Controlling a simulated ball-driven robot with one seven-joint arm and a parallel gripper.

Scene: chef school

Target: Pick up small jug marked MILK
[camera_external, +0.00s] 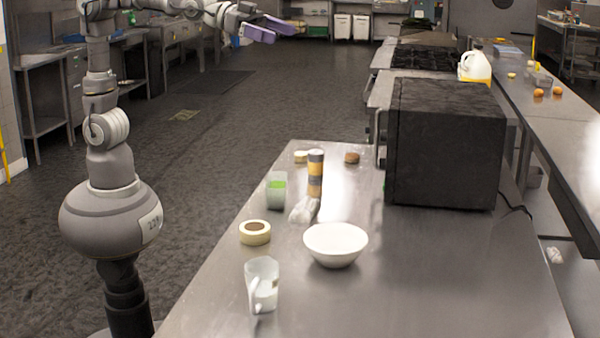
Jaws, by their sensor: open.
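A small whitish jug (263,285) with a handle stands near the front left edge of the steel table (420,290). No lettering can be read on it from here. My gripper (283,31) has purple fingers and is open and empty. It is raised in the air at the top of the view, far from the jug, and appears clear of the table.
A larger yellow-and-white jug (475,67) is farther back.

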